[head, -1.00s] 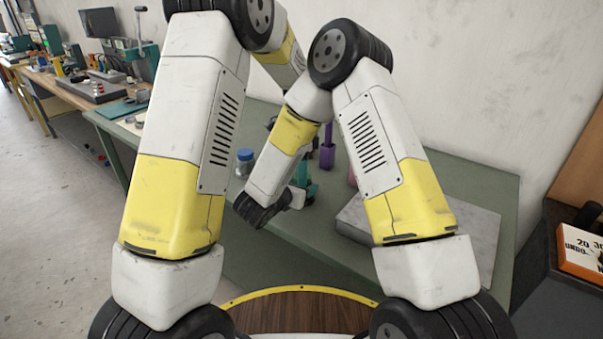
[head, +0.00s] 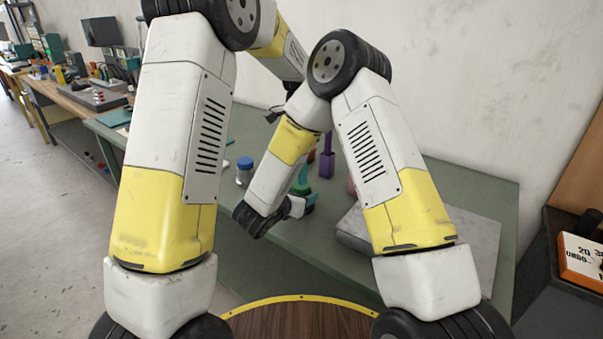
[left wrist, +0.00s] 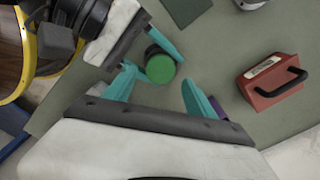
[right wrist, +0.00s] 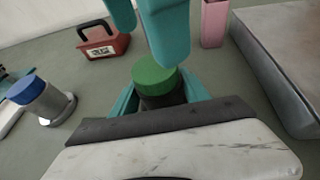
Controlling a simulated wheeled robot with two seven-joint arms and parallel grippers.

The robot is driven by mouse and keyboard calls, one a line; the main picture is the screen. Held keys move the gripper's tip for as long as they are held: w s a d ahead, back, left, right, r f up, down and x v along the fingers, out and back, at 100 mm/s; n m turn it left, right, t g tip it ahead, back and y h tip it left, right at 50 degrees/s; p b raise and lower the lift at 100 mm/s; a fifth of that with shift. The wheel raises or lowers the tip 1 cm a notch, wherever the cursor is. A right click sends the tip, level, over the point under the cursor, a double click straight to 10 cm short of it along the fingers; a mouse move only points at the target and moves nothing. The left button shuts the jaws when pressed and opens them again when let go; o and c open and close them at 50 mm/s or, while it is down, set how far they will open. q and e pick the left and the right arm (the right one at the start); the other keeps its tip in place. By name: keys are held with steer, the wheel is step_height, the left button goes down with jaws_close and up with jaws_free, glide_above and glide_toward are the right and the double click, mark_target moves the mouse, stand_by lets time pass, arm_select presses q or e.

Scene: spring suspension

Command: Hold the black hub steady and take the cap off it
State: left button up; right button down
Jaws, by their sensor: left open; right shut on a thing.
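The black hub (right wrist: 160,101) stands upright with a green cap (right wrist: 154,74) on top, and the cap also shows in the left wrist view (left wrist: 160,69). My right gripper (right wrist: 160,98) is shut around the hub, one teal finger on each side, below the cap. My left gripper (left wrist: 158,76) is open above the cap, which shows between its spread fingertips without visible contact. In the right wrist view the left fingers come down from the top, one close to the cap. In the head view my right forearm hides most of the hub and left gripper.
A blue-lidded jar (right wrist: 40,98) and a red block with a black handle (right wrist: 103,40) stand on the green table. A pink block (right wrist: 214,22) and a grey slab (right wrist: 292,50) are on the other side. A purple post (head: 327,163) stands behind my right arm.

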arm_select(q)
step_height(320, 180, up, 3)
steer(key=m, duration=0.2)
steer(key=shift+a+f+m, duration=0.1)
steer(key=shift+f+m, duration=0.05)
steer(key=shift+m, duration=0.25)
step_height(320, 180, down, 8)
steer(key=shift+r, duration=0.25)
steer(key=shift+c, duration=0.3)
jaws_close()
steer(key=n, duration=0.3)
steer(key=shift+o, duration=0.7)
jaws_free()
steer(key=shift+r, duration=0.1)
